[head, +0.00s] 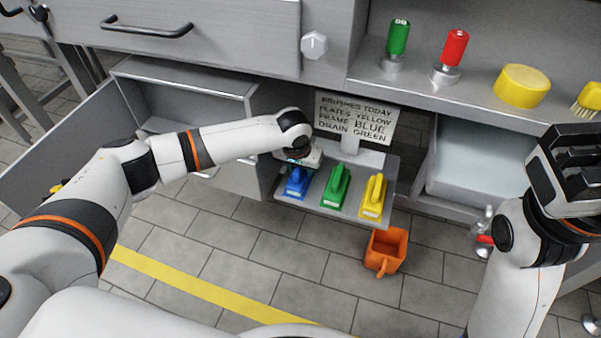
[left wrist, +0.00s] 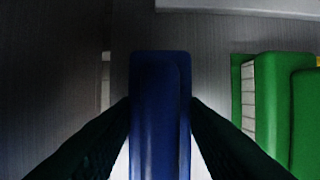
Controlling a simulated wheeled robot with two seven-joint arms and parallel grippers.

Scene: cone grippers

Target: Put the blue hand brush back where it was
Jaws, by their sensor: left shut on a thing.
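The blue hand brush (head: 297,183) is at the left end of a small grey shelf (head: 318,207), left of the green brush (head: 336,187) and the yellow brush (head: 374,196). My left gripper (head: 299,164) is over it and shut on its handle. In the left wrist view the blue brush (left wrist: 160,115) runs between the two dark fingers (left wrist: 160,125), with the green brush (left wrist: 272,105) to the right. I cannot tell whether the blue brush bears fully on the shelf. My right gripper (head: 572,170) is raised at the right, away from the brushes; its finger opening is unclear.
A sign (head: 355,118) behind the shelf reads "BRUSHES TODAY, PLATES YELLOW, FRAME BLUE, DRAIN GREEN". An orange bucket (head: 387,252) stands on the floor below. Open drawers flank the shelf. Green (head: 397,40) and red (head: 454,48) handled tools and a yellow round block (head: 521,86) are on the ledge above.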

